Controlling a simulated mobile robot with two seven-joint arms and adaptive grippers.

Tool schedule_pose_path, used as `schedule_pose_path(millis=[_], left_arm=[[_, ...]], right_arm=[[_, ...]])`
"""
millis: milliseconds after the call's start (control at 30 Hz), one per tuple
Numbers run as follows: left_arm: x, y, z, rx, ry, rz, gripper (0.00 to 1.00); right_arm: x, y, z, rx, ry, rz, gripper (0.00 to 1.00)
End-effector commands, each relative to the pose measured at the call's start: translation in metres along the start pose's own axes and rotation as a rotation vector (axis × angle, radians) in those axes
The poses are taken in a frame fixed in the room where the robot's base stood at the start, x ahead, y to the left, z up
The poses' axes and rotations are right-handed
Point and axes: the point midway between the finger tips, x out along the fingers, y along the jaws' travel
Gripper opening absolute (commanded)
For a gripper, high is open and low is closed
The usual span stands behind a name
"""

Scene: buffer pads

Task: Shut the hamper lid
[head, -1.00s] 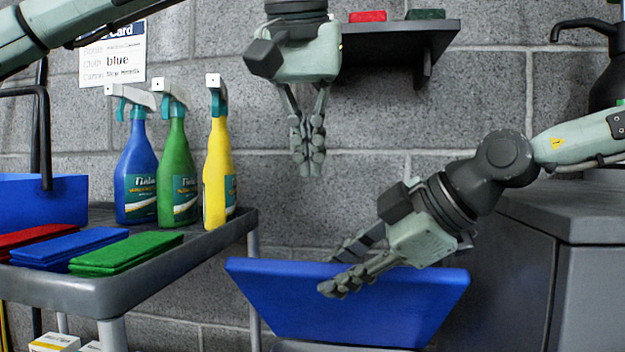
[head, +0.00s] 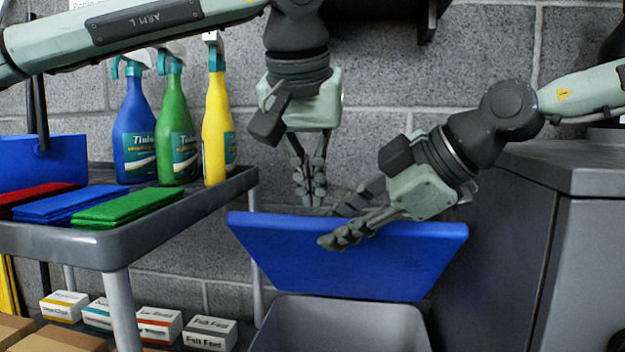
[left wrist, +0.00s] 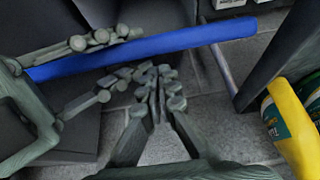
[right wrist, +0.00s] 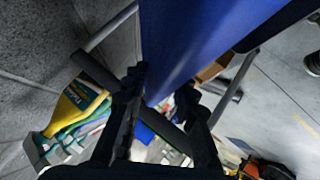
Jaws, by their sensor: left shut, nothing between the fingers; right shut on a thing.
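The hamper's blue lid (head: 340,262) stands tilted up above the grey hamper (head: 340,318), whose opening shows below it. My right gripper (head: 340,222) is shut on the lid's top edge, with fingers on both sides of it; the lid also shows between its fingers in the right wrist view (right wrist: 195,40). My left gripper (head: 312,200) is shut and empty. It points down just behind the lid's top edge, near the right gripper's rear finger. In the left wrist view the lid's edge (left wrist: 200,35) passes just beyond the left fingertips, apart from them as far as I can tell.
A grey cart (head: 150,235) on the left carries a blue spray bottle (head: 134,135), a green one (head: 177,130), a yellow one (head: 216,130) and folded cloths (head: 125,207). Small boxes (head: 210,332) sit below. A grey cabinet (head: 500,250) stands close on the right.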

Motion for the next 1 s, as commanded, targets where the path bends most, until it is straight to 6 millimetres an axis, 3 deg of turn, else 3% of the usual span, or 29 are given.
schedule_pose_path(millis=[167, 333, 567, 600, 700, 1000], left_arm=[[0.001, 0.000, 0.003, 0.001, -0.001, 0.001, 0.00], [0.004, 0.000, 0.021, 0.002, -0.002, 0.001, 0.00], [0.004, 0.001, 0.023, 0.003, -0.006, -0.001, 0.00], [0.004, 0.001, 0.024, 0.003, -0.007, -0.001, 0.00], [0.004, 0.001, 0.024, 0.004, -0.008, -0.001, 0.00], [0.004, 0.000, 0.023, 0.003, -0.006, -0.001, 0.00]], right_arm=[[0.002, -0.004, 0.005, 0.010, -0.008, -0.012, 0.00], [0.002, -0.004, 0.005, 0.010, -0.008, -0.012, 0.00], [0.002, -0.001, 0.004, 0.011, -0.006, -0.004, 0.00], [0.001, 0.000, 0.004, 0.011, -0.006, -0.003, 0.29], [0.001, 0.001, 0.004, 0.009, -0.004, 0.000, 0.41], [-0.002, 0.002, 0.001, 0.004, 0.000, 0.004, 0.41]])
